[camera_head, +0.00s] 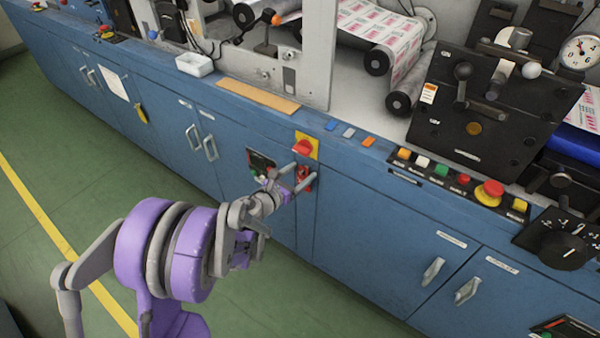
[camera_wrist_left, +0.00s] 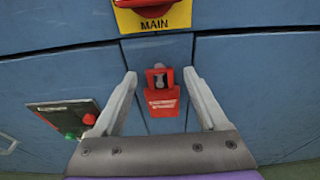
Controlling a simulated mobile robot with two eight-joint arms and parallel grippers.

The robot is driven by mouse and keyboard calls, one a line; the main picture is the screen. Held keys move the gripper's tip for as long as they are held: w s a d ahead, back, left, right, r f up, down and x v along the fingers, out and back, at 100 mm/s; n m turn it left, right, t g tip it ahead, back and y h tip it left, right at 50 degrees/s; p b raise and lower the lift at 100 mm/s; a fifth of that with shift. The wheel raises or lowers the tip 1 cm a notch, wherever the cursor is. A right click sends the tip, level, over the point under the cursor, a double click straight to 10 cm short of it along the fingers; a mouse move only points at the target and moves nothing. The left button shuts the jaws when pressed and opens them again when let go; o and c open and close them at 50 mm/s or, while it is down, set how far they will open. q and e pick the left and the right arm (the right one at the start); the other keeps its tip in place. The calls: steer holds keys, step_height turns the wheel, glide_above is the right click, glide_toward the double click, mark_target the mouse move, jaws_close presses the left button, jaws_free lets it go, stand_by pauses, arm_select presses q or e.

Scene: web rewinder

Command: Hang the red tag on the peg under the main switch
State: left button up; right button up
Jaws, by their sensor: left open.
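The main switch (camera_head: 303,147) is a red knob on a yellow plate on the blue cabinet front. Its plate, marked MAIN (camera_wrist_left: 155,22), shows at the top of the left wrist view. Below it the red tag (camera_wrist_left: 162,102) is upright against the cabinet, with a grey peg (camera_wrist_left: 160,77) showing at the hole in its top; it appears to hang there. My left gripper (camera_wrist_left: 160,75) is open, with one finger on each side of the tag and a gap on both sides. In the head view the gripper (camera_head: 296,178) partly hides the tag. My right gripper is out of view.
A dark panel (camera_wrist_left: 68,117) with green and red buttons is just left of the left gripper. Cabinet handles (camera_head: 433,271) stick out to the right. Above is a ledge with a row of buttons (camera_head: 463,179). The green floor (camera_head: 60,160) is clear.

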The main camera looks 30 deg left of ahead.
arm_select(q)
steer(key=s+r+n+g+y+p, duration=0.1)
steer(key=s+r+n+y, duration=0.25)
steer(key=s+n, duration=0.5)
steer(key=s+r+n+g+y, duration=0.1)
steer(key=s+r+n+y, duration=0.3)
steer(key=n, duration=0.8)
steer(key=s+d+f+n+g+h, duration=0.3)
steer(key=s+d+f+n+g, duration=0.15)
steer(key=s+d+n, duration=0.35)
steer(key=s+d+f+n+g+h, duration=0.3)
steer(key=s+d+n+g+h, duration=0.15)
steer(key=s+d+n, duration=0.5)
step_height(320, 180, up, 22)
steer(key=a+m+y+p, duration=0.1)
steer(key=a+p, duration=0.1)
steer(key=p, duration=1.8)
steer(key=shift+a+t, duration=0.3)
steer(key=shift+t, duration=0.1)
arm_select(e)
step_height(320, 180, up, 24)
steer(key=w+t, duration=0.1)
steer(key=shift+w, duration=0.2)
